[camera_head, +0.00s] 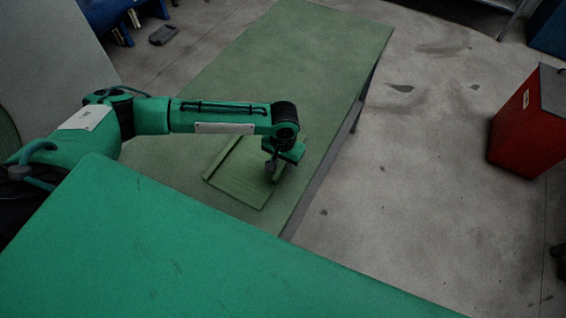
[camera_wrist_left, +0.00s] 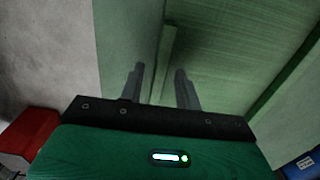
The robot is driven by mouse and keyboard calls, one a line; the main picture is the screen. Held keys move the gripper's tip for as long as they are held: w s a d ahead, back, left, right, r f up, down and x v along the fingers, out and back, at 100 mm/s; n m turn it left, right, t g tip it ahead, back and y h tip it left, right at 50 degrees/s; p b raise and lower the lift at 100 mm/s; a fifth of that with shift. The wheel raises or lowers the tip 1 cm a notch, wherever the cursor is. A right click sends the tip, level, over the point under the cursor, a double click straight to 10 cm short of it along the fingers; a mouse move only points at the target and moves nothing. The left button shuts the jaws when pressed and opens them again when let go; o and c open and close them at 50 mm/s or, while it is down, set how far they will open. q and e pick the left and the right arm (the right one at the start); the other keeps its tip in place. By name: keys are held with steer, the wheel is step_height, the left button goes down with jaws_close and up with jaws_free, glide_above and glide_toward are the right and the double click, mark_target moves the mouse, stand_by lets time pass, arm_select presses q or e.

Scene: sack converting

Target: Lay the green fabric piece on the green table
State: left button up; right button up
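The green fabric piece (camera_head: 238,180) lies flat on the green table (camera_head: 305,50), near the table's close right edge, with a raised strip or fold along its side. Its colour nearly matches the table. My left gripper (camera_head: 273,170) is low over the right part of the fabric. In the left wrist view the fabric (camera_wrist_left: 235,45) fills the middle, and a narrow raised strip (camera_wrist_left: 165,60) runs between the two fingers. The fingers (camera_wrist_left: 159,75) stand apart with a gap around the strip. Whether the fingertips touch the fabric is unclear. My right gripper is out of view.
A red box (camera_head: 525,125) stands on the concrete floor (camera_head: 430,180) at the right. A dark flat object (camera_head: 163,35) lies on the floor beyond the table's left side. Blue items (camera_head: 112,15) are at the top left. The far part of the table is clear.

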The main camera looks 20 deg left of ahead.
arm_select(q)
step_height(320, 180, up, 12)
steer(key=b, duration=0.1)
steer(key=shift+f+b, duration=0.15)
steer(key=shift+b, duration=0.25)
steer(key=shift+f, duration=0.1)
